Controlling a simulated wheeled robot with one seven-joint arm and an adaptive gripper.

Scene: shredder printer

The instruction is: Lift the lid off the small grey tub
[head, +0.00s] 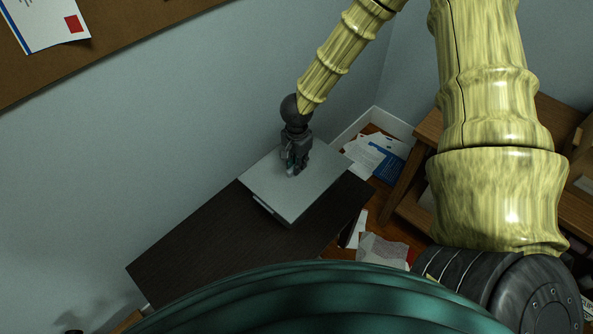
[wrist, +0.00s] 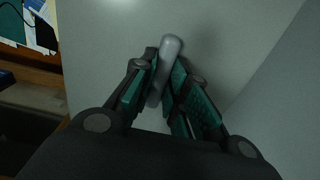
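A flat light-grey lid (head: 268,183) shows from above in the head view, on the dark table. It fills much of the wrist view (wrist: 110,35). A rounded grey bar handle (wrist: 171,47) stands up from it. My gripper (head: 294,168) points down over the lid's middle. In the wrist view its two fingers with teal pads (wrist: 164,75) are closed in on both sides of the handle and appear to touch it. The tub's body is mostly hidden under the lid; I cannot tell whether the lid is apart from it.
The dark table (head: 200,245) has bare room to the left and front of the lid. A grey wall (head: 180,130) stands close behind. Papers (head: 375,160) lie on the wooden floor to the right, beside wooden furniture (head: 410,165). A cork board (head: 110,40) hangs at upper left.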

